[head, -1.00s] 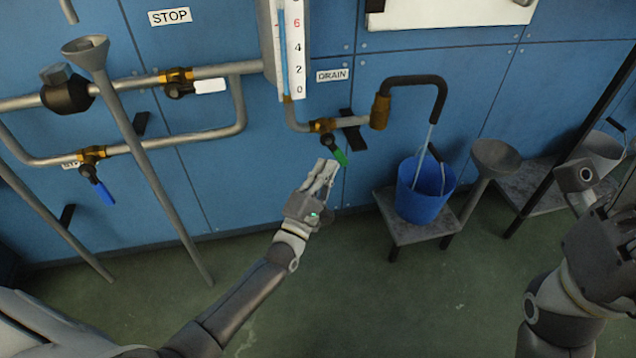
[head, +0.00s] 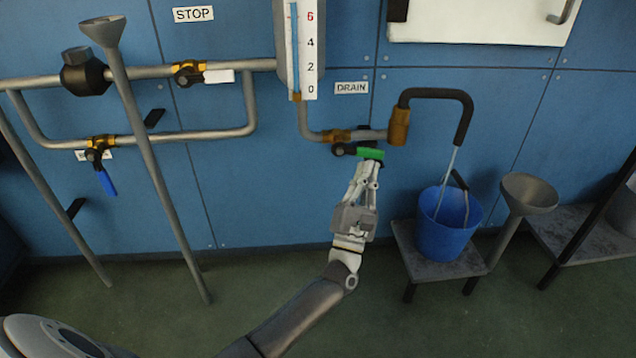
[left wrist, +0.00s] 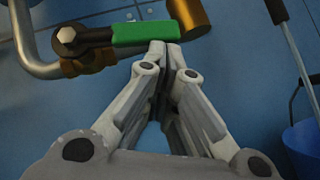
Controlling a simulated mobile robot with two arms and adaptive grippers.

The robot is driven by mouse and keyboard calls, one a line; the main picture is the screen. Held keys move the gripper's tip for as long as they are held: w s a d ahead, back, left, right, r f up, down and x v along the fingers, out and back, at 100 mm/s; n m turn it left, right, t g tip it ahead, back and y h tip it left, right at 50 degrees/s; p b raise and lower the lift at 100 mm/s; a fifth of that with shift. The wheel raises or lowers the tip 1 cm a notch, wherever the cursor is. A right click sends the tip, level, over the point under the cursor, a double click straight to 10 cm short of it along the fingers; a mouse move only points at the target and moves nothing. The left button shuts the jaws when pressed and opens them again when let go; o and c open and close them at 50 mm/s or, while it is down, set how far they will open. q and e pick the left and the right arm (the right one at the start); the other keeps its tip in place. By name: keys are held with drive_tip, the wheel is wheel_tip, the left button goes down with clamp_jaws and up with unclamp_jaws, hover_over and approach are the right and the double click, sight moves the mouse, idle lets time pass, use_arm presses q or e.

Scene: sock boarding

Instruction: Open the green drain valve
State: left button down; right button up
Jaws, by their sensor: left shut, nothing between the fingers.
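The drain valve's green lever (head: 370,153) lies level, roughly parallel to the drain pipe (head: 368,134), under the DRAIN label (head: 351,88). In the left wrist view the green lever (left wrist: 146,33) points right from its dark pivot. My left gripper (head: 368,170) is shut and empty just below the lever. In the left wrist view its closed fingertips (left wrist: 163,47) are at the lever's lower edge near its free end, seemingly touching it. My right gripper is out of view.
The bucket stands on a small grey stand (head: 410,252). A grey funnel (head: 528,194) stands to its right. The blue-handled valve (head: 105,180) and STOP valve (head: 190,75) are at left. A slanted funnel pipe (head: 150,150) stands before them.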

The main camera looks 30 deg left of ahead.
use_arm(q)
drive_tip(key=shift+w+d+r, duration=0.3)
drive_tip(key=shift+d+r, duration=0.15)
drive_tip(key=shift+r, duration=0.25)
idle(0.3)
